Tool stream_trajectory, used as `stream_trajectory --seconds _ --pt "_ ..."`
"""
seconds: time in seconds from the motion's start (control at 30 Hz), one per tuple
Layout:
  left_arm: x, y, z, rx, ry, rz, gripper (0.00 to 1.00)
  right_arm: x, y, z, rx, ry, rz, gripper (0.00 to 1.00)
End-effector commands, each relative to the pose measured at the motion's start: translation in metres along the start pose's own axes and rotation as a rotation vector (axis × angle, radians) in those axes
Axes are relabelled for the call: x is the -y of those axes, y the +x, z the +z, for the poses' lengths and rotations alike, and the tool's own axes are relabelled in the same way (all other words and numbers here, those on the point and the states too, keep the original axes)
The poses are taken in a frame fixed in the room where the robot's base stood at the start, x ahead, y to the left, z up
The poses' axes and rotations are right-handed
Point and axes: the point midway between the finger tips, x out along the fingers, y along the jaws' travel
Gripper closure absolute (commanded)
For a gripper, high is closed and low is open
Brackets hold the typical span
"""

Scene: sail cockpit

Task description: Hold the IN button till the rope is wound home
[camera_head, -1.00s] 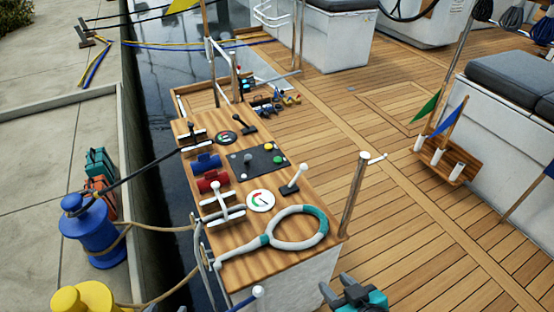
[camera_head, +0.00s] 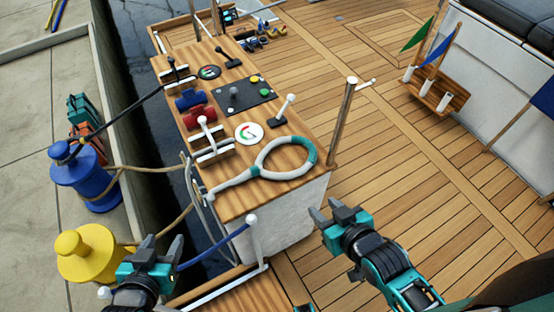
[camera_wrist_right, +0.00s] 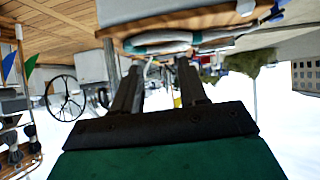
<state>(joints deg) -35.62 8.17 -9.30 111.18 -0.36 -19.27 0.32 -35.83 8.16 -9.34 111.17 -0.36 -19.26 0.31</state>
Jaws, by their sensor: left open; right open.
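The wooden control console (camera_head: 240,195) stands at mid-picture in the head view. A dark panel (camera_head: 238,104) on it carries a lever, a yellow button (camera_head: 254,79) and a green button (camera_head: 268,84). I cannot read which button is IN. Blue (camera_head: 188,98) and red (camera_head: 199,117) drums sit left of the panel. A dark rope (camera_head: 122,114) runs from the console to the blue bollard. My left gripper (camera_head: 162,247) is open, left of the console's near end. My right gripper (camera_head: 326,208) is open and empty beside its near right corner; its spread fingers show in the right wrist view (camera_wrist_right: 158,85).
A teal-and-white ring with a handle (camera_head: 287,158) lies on the console's near end. A wooden post (camera_head: 342,122) rises at its right edge. Blue (camera_head: 88,176) and yellow (camera_head: 88,252) bollards stand at left.

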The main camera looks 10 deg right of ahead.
Motion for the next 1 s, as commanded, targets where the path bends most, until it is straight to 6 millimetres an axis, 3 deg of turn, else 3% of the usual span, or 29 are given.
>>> stream_trajectory --seconds 0.07,0.43,1.0 --pt "0.0 0.0001 -0.0003 -0.001 0.0 0.0 0.46 -0.0001 0.0001 -0.0002 0.0 0.0 0.0 0.64" --pt "-0.0003 0.0 -0.0001 0.0 0.0 0.001 0.46 -0.0001 0.0001 -0.0004 -0.001 0.0 0.0 1.0" --pt "-0.0009 -0.0012 0.0025 0.005 -0.001 0.002 0.46 -0.0003 0.0002 -0.0006 -0.001 -0.001 0.0 1.0"
